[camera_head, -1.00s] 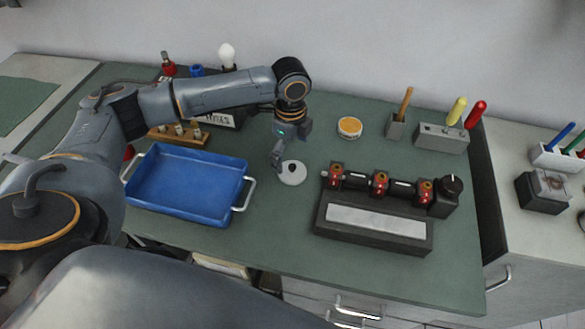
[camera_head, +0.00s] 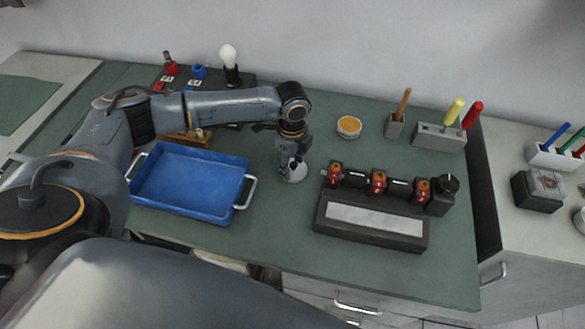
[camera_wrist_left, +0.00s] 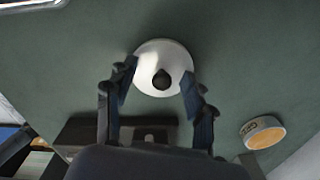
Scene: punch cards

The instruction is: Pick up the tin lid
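The tin lid is a pale round disc with a dark knob. It lies on the green worktop right of the blue tray, and in the head view my gripper partly covers the lid (camera_head: 296,178). In the left wrist view the lid (camera_wrist_left: 150,58) shows with its knob between the two fingers. My left gripper (camera_head: 290,163) points down over the lid. Its fingers are spread apart on both sides in the left wrist view (camera_wrist_left: 158,85), with nothing visibly gripped. The exact height of the fingertips over the lid is unclear. My right gripper is in neither view.
A blue tray (camera_head: 150,203) with metal handles stands left of the lid. A dark device with red parts (camera_head: 375,228) stands to the right. A round tin with an orange top (camera_head: 349,127) stands behind, near a tool holder (camera_head: 438,138). Bare worktop lies in front of the lid.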

